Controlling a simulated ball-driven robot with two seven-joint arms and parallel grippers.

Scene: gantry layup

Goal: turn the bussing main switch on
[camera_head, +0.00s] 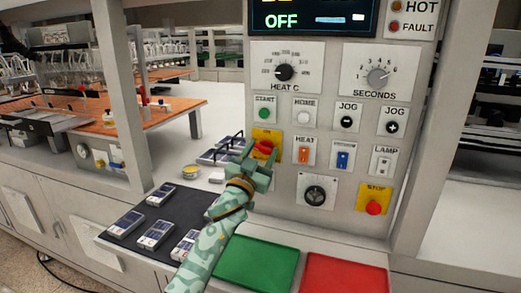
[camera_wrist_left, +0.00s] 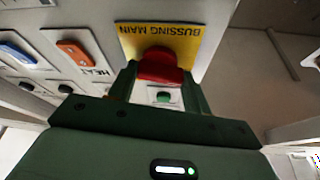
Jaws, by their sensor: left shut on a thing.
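The bussing main switch (camera_wrist_left: 160,64) is a red handle on a yellow plate (camera_wrist_left: 190,35) lettered BUSSING MAIN, which appears upside down in the left wrist view. In the head view the red switch (camera_head: 263,147) is on the panel's left side, below the START button. My left gripper (camera_head: 256,158) is at the panel, its green fingers shut on the red handle. The left wrist view also shows the gripper (camera_wrist_left: 160,82) with a finger on each side of the handle. The fingers partly hide the plate in the head view. The panel display (camera_head: 310,20) reads OFF. My right gripper is not in view.
HEAT (camera_head: 304,152) and LAMP (camera_head: 382,160) switches, a black knob (camera_head: 314,194) and a red STOP button (camera_head: 373,207) share the panel. Below are a green tray (camera_head: 256,265) and a red tray (camera_head: 344,275). A dark mat (camera_head: 178,227) holds several small modules at left.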

